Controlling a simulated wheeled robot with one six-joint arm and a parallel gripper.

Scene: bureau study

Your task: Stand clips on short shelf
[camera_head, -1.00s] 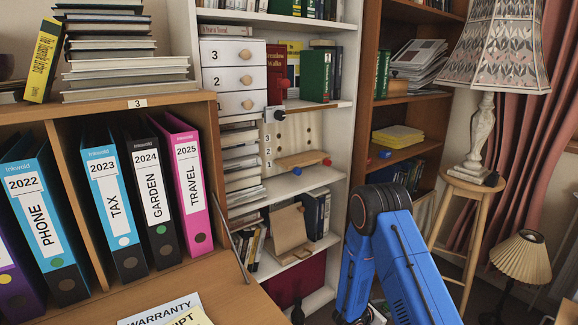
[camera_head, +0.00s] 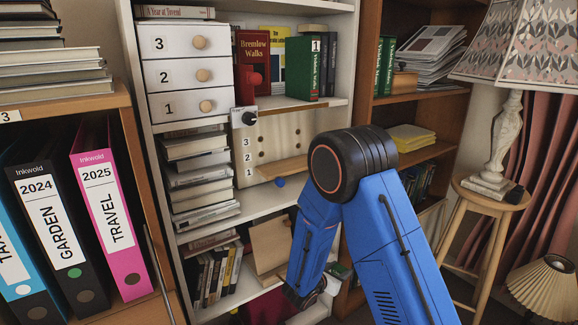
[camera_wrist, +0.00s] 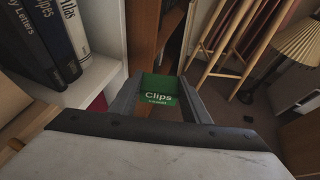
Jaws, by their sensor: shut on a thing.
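A green box labelled "Clips" (camera_wrist: 158,90) sits between the two grey fingers of my gripper (camera_wrist: 157,103) in the wrist view. The gripper is shut on it, and the label faces the camera. In the head view my blue arm hides much of the gripper area, and I cannot make out the box there. A short wooden shelf (camera_head: 284,168) sticks out from a pegboard marked 1, 2 and 3, at the lowest number. A blue knob (camera_head: 280,182) is under it; its right end is hidden by my arm. Its top looks bare where visible.
White drawers (camera_head: 180,75) and stacked books (camera_head: 195,170) stand left of the pegboard. A brown bookcase (camera_head: 415,153), a lamp on a stool (camera_head: 492,192) and curtains are at right. In the wrist view, dark books (camera_wrist: 50,40) stand on a white shelf.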

